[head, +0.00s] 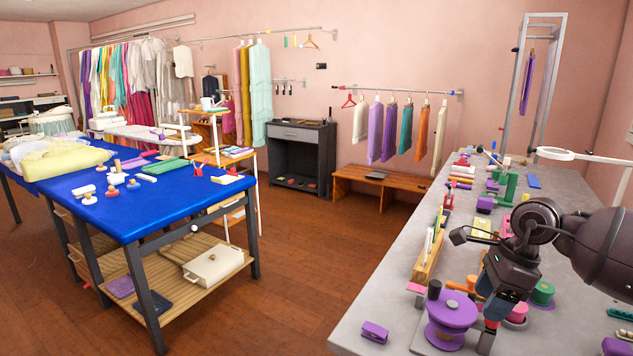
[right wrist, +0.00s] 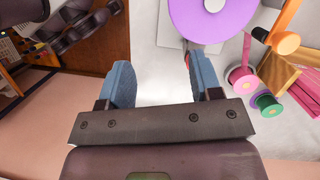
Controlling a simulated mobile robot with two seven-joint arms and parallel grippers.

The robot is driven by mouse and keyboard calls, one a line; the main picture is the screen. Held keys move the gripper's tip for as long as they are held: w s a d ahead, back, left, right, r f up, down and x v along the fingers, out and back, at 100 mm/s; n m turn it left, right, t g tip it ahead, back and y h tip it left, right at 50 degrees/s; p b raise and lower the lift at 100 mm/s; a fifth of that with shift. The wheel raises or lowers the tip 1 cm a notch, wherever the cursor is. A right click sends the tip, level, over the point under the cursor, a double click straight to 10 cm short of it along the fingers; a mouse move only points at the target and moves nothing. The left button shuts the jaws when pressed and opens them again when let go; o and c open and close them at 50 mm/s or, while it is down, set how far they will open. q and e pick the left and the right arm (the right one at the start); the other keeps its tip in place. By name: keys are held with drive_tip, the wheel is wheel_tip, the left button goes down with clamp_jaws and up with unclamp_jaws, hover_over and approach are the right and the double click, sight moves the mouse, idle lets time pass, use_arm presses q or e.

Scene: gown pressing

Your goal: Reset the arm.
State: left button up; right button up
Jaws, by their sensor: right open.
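My right arm comes in from the right of the head view over the grey worktable (head: 395,312). My right gripper (head: 489,328) points down close to the large purple spool (head: 451,309). In the right wrist view its two blue fingers (right wrist: 163,78) stand apart with nothing between them. The purple disc (right wrist: 215,22) lies beyond the fingertips in that view. My left gripper is not in view.
Pink (right wrist: 241,80) and green (right wrist: 267,104) spools sit near the right gripper. A small purple block (head: 375,332) lies at the table's near edge. A tall metal frame (head: 524,90) stands at the back. A blue table (head: 165,205) stands across open floor.

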drive_tip(key=s+a+r+m+t+y, duration=0.1)
drive_tip(key=s+a+m+t+y, duration=0.1)
drive_tip(key=a+m+t+y, duration=0.6)
drive_tip(key=s+a+r+m+t+y, duration=0.1)
drive_tip(key=s+a+m+y, duration=0.35)
drive_tip(key=a, duration=0.65)
drive_tip(key=s+d+f+m+t+h, duration=0.25)
drive_tip(key=d+f+m+h, duration=0.4)
drive_tip(key=m, duration=0.85)
drive_tip(key=s+d+f+m+t+h, duration=0.1)
drive_tip(key=d+f+m+t+h, duration=0.3)
drive_tip(key=d+m+h, duration=0.55)
drive_tip(key=s+a+f+m+g, duration=0.1)
drive_tip(key=s+f+m+g, duration=0.55)
drive_tip(key=s, duration=0.45)
drive_tip(key=s+f+m+g, duration=0.5)
drive_tip(key=s+m+g, duration=0.15)
drive_tip(key=s, duration=0.45)
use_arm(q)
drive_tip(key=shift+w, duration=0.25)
use_arm(e)
drive_tip(key=w+f+t, duration=0.8)
drive_tip(key=f, duration=0.2)
drive_tip(key=shift+t, duration=0.35)
